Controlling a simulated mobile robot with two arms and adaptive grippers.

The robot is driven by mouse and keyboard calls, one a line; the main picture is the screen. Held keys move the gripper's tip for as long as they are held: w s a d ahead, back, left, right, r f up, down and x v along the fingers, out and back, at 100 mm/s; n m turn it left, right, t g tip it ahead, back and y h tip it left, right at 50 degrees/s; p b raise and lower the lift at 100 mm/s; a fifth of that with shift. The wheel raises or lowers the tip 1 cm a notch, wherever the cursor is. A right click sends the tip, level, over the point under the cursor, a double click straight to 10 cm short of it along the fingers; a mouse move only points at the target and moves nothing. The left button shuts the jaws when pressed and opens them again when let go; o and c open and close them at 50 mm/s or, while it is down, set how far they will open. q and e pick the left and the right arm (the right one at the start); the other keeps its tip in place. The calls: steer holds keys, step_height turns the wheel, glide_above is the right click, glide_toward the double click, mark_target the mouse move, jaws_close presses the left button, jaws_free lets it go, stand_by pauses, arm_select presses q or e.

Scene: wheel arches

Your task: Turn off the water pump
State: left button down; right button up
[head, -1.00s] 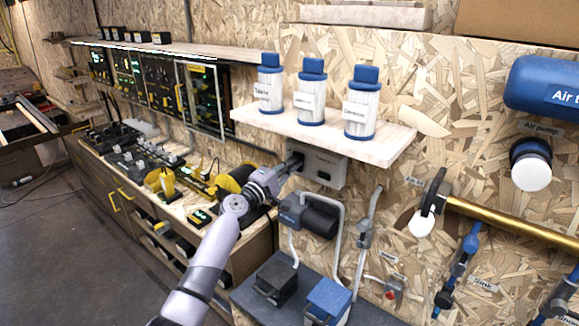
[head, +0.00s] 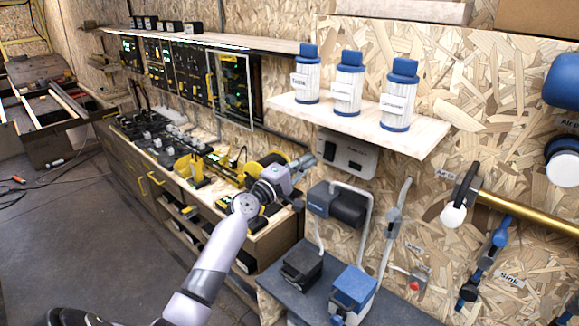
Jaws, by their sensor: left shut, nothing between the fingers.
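A pale wall box (head: 347,153) with dark switches on its front is mounted under the shelf with the bottles. Below it, a dark blue and black pump-like unit (head: 338,203) with white pipes is fixed to the wall; I cannot read its label. My left gripper (head: 308,162) is shut and empty, just left of the wall box, its fingertips pointing at the box's left side. I cannot tell whether they touch it. The box's left dark switch shows clear of the fingers; its setting is too small to tell. My right gripper is not in view.
A shelf (head: 430,143) with three blue-capped bottles juts out above the box. A black container (head: 302,262) and a blue one (head: 353,287) stand below. A brass pipe (head: 530,213) runs at right. A cluttered workbench lies behind my arm; the floor at left is open.

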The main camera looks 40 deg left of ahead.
arm_select(q)
steer(key=s, duration=0.4)
steer(key=s+r, duration=0.1)
steer(key=shift+s+a, duration=0.25)
steer(key=shift+s, duration=0.15)
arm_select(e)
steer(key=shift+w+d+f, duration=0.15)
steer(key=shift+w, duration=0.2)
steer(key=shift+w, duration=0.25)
